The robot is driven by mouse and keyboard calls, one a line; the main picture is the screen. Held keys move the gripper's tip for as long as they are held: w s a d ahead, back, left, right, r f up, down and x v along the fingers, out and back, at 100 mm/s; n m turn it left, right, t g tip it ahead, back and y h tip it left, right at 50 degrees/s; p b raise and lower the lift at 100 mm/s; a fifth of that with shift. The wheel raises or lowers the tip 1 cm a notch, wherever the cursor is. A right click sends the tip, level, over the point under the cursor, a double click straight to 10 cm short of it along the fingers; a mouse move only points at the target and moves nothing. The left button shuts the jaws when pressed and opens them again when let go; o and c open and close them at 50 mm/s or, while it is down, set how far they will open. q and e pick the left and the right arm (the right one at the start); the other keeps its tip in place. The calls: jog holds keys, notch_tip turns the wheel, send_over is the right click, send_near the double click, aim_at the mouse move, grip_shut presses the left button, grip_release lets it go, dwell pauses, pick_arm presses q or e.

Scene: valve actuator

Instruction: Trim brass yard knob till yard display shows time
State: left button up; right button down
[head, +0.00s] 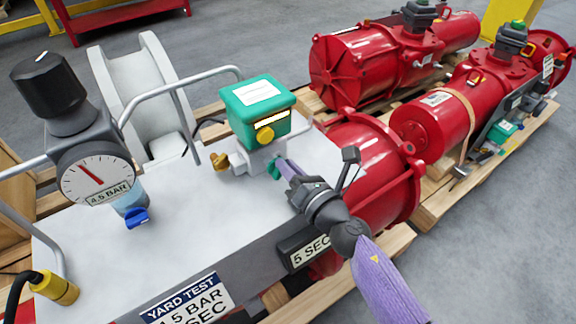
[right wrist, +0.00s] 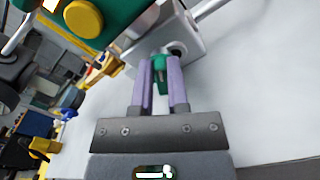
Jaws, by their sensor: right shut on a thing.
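A green box (head: 258,108) with a white label, a yellow round button (head: 265,135) and a small pale lit strip (head: 272,118) stands on the bench. Its strip is too small to read. Below it is a grey block (head: 252,158) with a brass knob (head: 220,161) on its left side. A green knob (right wrist: 160,66) sticks out of the block's other side. My right gripper (head: 282,168) is shut on this green knob, its purple fingers on either side in the right wrist view. The brass knob (right wrist: 103,72) is apart from the fingers. My left gripper is not in view.
A gauge (head: 96,176) marked 4.5 BAR stands left, with a blue valve below. A "5 SEC" plate (head: 308,251) and a yard test sign (head: 190,300) are on the bench front. A bent pipe rail (head: 180,83) runs behind. Red actuators (head: 437,118) lie on pallets right.

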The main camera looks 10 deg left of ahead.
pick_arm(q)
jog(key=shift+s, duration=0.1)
pick_arm(e)
jog(key=shift+m, duration=0.3)
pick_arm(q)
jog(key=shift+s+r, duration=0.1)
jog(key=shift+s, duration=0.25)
pick_arm(e)
jog(key=shift+f, duration=0.1)
jog(key=c, duration=0.6)
grip_release()
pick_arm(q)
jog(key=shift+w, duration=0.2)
pick_arm(e)
jog(key=shift+s+d, duration=0.1)
jog(key=shift+d, duration=0.1)
jog(key=p+v, duration=0.2)
jog(key=v, duration=0.7)
jog(key=shift+s+d, duration=0.15)
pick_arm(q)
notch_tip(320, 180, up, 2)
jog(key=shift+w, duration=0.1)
